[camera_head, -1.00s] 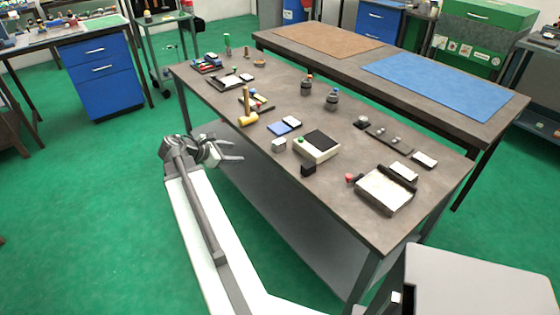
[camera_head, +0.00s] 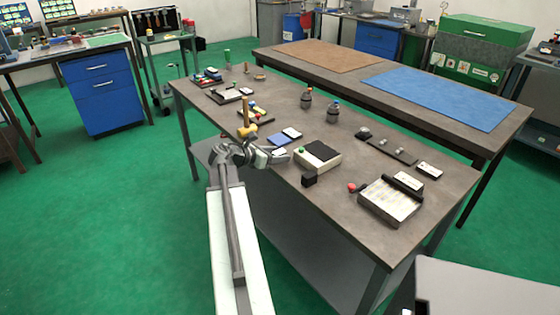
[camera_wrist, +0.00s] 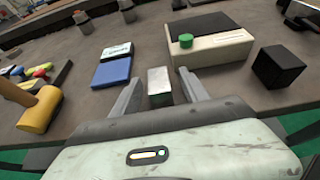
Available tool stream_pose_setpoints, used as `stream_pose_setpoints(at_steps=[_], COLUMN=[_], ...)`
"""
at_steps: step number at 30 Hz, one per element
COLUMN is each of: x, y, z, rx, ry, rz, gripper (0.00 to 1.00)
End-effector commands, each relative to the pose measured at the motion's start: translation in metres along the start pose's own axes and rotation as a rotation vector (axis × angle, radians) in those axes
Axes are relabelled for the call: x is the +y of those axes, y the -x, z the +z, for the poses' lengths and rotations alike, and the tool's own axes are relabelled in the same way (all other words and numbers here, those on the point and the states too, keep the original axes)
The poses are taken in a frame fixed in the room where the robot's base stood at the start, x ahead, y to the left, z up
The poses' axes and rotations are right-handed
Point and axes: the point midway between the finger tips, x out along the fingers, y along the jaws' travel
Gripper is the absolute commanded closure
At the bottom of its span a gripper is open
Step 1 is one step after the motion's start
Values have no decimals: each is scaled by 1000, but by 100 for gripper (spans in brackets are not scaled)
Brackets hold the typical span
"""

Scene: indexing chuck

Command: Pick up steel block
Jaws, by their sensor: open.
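The steel block (camera_wrist: 159,84) is a small silvery block on the grey workbench, with a pale, shiny top. In the wrist view it appears between the two finger ends of my gripper (camera_wrist: 160,92), slightly nearer the left finger. My gripper is open and its fingers point toward the block from the bench's near side. I cannot tell whether either finger touches it. In the head view my gripper (camera_head: 277,157) is at the near edge of the bench and mostly hides the block.
A blue pad (camera_wrist: 113,69) lies to the left. Bare bench (camera_head: 345,215) shows to the right.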

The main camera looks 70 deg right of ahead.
Motion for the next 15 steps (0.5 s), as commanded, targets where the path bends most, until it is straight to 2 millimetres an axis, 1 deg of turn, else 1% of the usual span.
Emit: stream_pose_setpoints(at_steps=[1, 2, 7, 8, 9, 11, 12, 13, 15], x=[1, 1, 0, 0, 0, 0, 0, 0, 0], y=[-7, -9, -8, -8, -8, -8, -8, -8, -8], z=[-2, -1, 1, 1, 1, 1, 1, 1, 1], rx=[0, 0, 0, 0, 0, 0, 0, 0, 0], ry=[-1, -1, 0, 0, 0, 0, -1, -1, -1], rz=[-2, -1, 1, 0, 0, 0, 0, 0, 0], gripper=[47, 47, 47, 53, 64, 81, 92, 100, 100])
